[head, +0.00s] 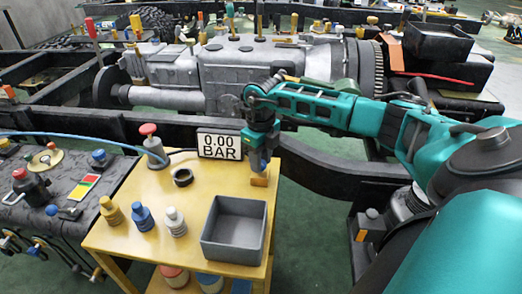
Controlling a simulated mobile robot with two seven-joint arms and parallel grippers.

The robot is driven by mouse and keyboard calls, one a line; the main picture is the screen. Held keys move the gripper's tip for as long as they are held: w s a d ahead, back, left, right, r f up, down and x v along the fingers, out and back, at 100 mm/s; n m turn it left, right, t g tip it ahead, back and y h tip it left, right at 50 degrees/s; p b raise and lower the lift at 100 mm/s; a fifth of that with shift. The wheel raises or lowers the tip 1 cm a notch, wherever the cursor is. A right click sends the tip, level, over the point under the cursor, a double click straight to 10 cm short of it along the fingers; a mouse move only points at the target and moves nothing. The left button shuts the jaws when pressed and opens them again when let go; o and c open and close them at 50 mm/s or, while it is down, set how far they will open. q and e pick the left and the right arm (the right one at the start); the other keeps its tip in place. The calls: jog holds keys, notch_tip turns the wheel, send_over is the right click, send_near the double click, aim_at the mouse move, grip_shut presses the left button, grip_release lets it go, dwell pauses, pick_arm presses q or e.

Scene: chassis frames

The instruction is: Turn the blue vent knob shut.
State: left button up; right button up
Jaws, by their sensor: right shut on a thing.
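My right gripper (259,160) points down at the back right of the yellow table, just right of the gauge display. It is shut on a small blue part at its tip, which looks like the blue vent knob (257,165). The jaws hide most of the knob, so its turn angle cannot be told. A small orange-brown block (260,180) shows just below the jaws. The gauge display (219,146) reads 0.00 BAR. My left gripper is not in view.
The yellow table (125,235) carries a grey open bin (234,229), a black ring (182,177), a red-topped fitting (151,145) with a blue hose, and yellow, blue and white bottles (143,217). A dark chassis rail and grey gearbox (240,75) stand behind.

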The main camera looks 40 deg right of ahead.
jog(key=m+p, duration=0.2)
jog(key=m, duration=0.1)
jog(key=shift+r+m, duration=0.15)
jog(key=shift+m, duration=0.25)
jog(key=shift+m+p, duration=0.7)
jog(key=shift+m, duration=0.5)
jog(key=shift+m+p, duration=0.55)
jog(key=shift+m, duration=0.65)
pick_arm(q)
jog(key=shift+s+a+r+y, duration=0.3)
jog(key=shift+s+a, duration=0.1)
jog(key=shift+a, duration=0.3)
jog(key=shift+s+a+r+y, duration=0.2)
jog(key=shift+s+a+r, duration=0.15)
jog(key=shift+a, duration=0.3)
pick_arm(e)
jog(key=shift+w+m, duration=0.1)
jog(key=shift+m, duration=0.3)
jog(key=o, duration=1)
jog(key=shift+o, duration=0.2)
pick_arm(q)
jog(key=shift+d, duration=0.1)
